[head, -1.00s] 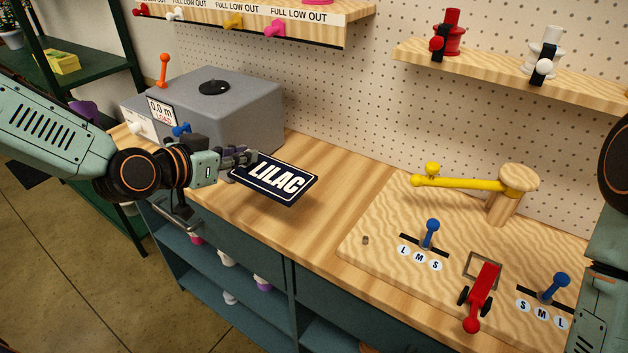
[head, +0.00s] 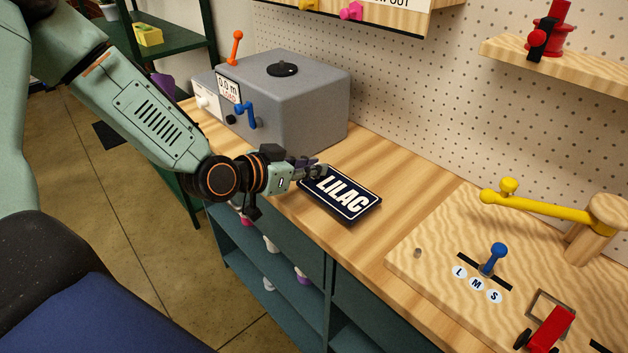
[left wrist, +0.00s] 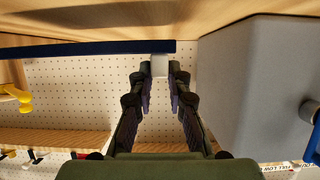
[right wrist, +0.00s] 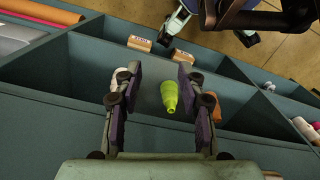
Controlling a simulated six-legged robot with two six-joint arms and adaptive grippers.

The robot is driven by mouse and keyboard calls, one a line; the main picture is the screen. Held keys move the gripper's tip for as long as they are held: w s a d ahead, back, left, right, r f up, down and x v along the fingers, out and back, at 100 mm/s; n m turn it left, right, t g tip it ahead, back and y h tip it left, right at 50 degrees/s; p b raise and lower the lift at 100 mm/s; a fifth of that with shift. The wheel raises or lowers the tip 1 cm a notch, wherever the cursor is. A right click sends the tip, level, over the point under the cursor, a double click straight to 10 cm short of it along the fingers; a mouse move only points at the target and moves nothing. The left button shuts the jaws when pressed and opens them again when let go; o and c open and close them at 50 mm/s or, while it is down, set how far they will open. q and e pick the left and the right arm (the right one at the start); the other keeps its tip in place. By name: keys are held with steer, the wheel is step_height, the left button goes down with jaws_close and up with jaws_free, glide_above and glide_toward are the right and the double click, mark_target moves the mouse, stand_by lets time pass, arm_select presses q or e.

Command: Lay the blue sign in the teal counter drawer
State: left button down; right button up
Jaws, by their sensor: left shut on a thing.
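The blue sign (head: 340,194) is dark, flat and lettered LILAC in white. My left gripper (head: 318,170) is shut on its left end, over the front part of the wooden counter; I cannot tell whether the sign touches the wood. In the left wrist view the sign shows as a blue edge (left wrist: 90,47) beyond the left fingertips (left wrist: 159,72). The teal counter front (head: 290,233) shows below the top; I cannot tell there whether a drawer is open. My right gripper (right wrist: 152,82) is open and empty above teal compartments (right wrist: 75,62), out of the head view.
A grey box (head: 300,105) with levers stands behind the sign. A board (head: 430,240) with a blue lever (head: 495,258) and yellow arm (head: 535,206) lies to the right. Below the right gripper are a yellow-green bottle-like thing (right wrist: 170,96) and wooden blocks (right wrist: 139,43).

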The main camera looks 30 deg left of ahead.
arm_select(q)
steer(key=f, duration=0.2)
steer(key=shift+s+a+f+b, duration=0.2)
steer(key=shift+s+f+b, duration=0.1)
steer(key=shift+b, duration=0.1)
steer(key=shift+w, duration=0.15)
steer(key=shift+w+d+f, duration=0.1)
steer(key=shift+f, duration=0.05)
steer(key=c, duration=1.7)
jaws_free()
steer(key=o, duration=0.4)
steer(key=shift+s, duration=0.2)
steer(key=shift+w, duration=0.1)
